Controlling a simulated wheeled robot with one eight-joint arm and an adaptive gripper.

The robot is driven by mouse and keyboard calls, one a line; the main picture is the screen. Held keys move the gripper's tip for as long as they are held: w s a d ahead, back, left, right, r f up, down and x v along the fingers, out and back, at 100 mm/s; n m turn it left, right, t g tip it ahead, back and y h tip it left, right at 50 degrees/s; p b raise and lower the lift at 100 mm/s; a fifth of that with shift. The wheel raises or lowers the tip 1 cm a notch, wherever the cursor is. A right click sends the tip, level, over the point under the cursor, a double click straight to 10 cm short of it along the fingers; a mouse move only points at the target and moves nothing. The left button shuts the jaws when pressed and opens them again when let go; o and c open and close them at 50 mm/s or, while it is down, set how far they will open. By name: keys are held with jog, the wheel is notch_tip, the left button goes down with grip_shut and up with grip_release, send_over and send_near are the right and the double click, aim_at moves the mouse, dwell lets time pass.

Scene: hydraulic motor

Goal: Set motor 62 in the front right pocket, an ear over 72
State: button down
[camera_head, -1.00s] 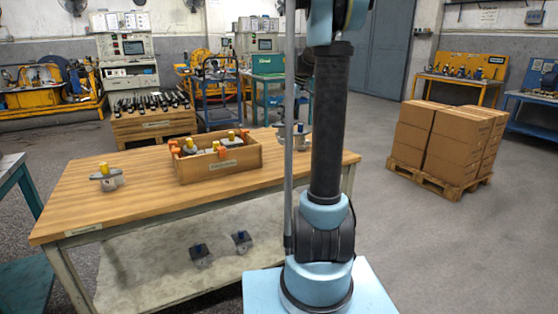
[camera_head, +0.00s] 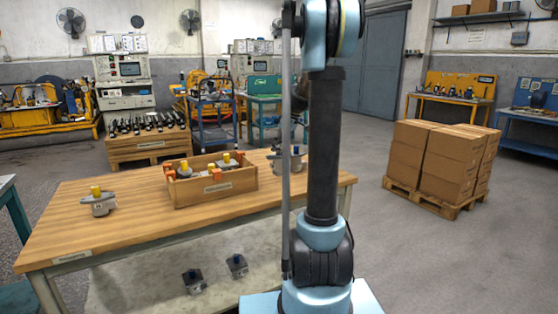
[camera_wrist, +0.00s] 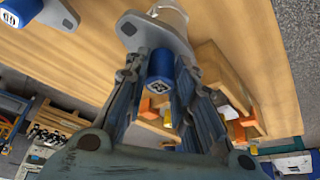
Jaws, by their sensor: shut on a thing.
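In the wrist view my gripper (camera_wrist: 160,64) is shut on the blue cap of a grey motor (camera_wrist: 168,38). The number on the cap is hard to read. The motor's flat eared flange shows beyond the fingertips, above wood. The open wooden crate (camera_head: 222,184) on the table holds motors with yellow caps and has orange corner pieces; part of it shows in the wrist view (camera_wrist: 213,67). Its pocket numbers cannot be read. In the head view my arm hides my gripper.
Another blue-capped motor (camera_wrist: 22,10) shows at the wrist view's top left. A yellow-capped motor (camera_head: 100,205) stands on the left of the wooden table (camera_head: 130,225). A grey motor (camera_head: 283,163) is partly behind my arm. Cartons (camera_head: 440,155) stand right.

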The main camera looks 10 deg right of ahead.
jog(key=shift+f, duration=2.2)
jog(key=c, duration=1.3)
grip_release()
jog(key=shift+c, duration=0.2)
jog(key=v, duration=1.7)
jog(key=shift+d, duration=0.2)
jog(key=s+a+f+m+h, duration=0.1)
jog(key=s+a+f+m, duration=0.15)
jog(key=s, duration=0.45)
jog(key=s+a+f+m, duration=0.1)
jog(key=s+a+f, duration=0.15)
jog(key=s, duration=0.45)
jog(key=s+a+f+m+h, duration=0.1)
jog(key=s+f+m, duration=0.15)
jog(key=s, duration=0.45)
jog(key=s+f+m+h, duration=0.1)
jog(key=s+f+m, duration=0.3)
jog(key=s+f, duration=1.3)
jog(key=shift+s+a+f+h, duration=0.3)
jog(key=shift+s+a+f, duration=0.05)
jog(key=shift+s, duration=0.3)
